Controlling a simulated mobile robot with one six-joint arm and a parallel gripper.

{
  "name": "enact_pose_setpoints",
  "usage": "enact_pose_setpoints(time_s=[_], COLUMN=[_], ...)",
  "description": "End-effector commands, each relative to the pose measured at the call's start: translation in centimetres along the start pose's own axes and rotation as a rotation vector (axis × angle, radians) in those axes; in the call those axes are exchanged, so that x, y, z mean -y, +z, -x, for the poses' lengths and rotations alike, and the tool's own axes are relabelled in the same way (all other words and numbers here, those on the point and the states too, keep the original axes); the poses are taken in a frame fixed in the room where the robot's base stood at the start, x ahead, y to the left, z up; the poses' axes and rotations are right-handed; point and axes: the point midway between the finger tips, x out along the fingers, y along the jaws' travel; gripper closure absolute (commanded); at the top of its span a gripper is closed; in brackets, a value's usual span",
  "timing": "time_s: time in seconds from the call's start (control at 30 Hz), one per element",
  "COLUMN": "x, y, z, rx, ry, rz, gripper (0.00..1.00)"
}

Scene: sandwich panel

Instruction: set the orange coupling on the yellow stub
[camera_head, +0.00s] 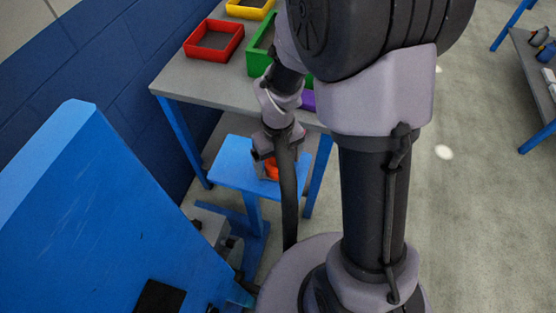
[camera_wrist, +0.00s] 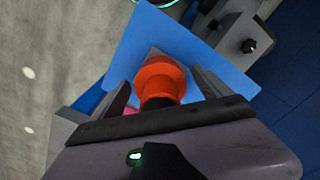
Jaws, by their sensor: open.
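The orange coupling (camera_head: 272,170) stands on a small blue stand (camera_head: 233,160) in the head view, partly hidden by my arm. In the wrist view the coupling (camera_wrist: 160,78) shows as a round orange piece with a dark lower part, above the blue plate (camera_wrist: 150,38). My gripper (camera_wrist: 160,88) is open, with one grey finger on each side of the coupling. Gaps show between the fingers and the coupling. In the head view my gripper (camera_head: 266,158) is down at the stand. I do not see the yellow stub in either view.
A grey table (camera_head: 180,78) behind the stand carries a red bin (camera_head: 232,50), a green bin (camera_head: 254,62) and a yellow bin (camera_head: 262,12). A large blue sloped panel (camera_head: 80,200) fills the left. A grey block with a black knob (camera_wrist: 249,45) is beside the stand.

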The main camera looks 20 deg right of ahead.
Motion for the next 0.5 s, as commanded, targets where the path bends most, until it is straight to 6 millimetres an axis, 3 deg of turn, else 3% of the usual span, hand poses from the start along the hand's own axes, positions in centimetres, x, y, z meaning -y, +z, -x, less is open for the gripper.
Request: enact_pose_setpoints(time_s=[0.13,0.3,0.5], x=[0.0,0.0,0.0], y=[-0.1,-0.1,-0.1], z=[2.7,8.8,14.7], rx=[-0.003,-0.005,-0.004], ry=[0.001,0.001,0.001], rz=[0.001,0.0,0.0], gripper=[0.11,0.11,0.11])
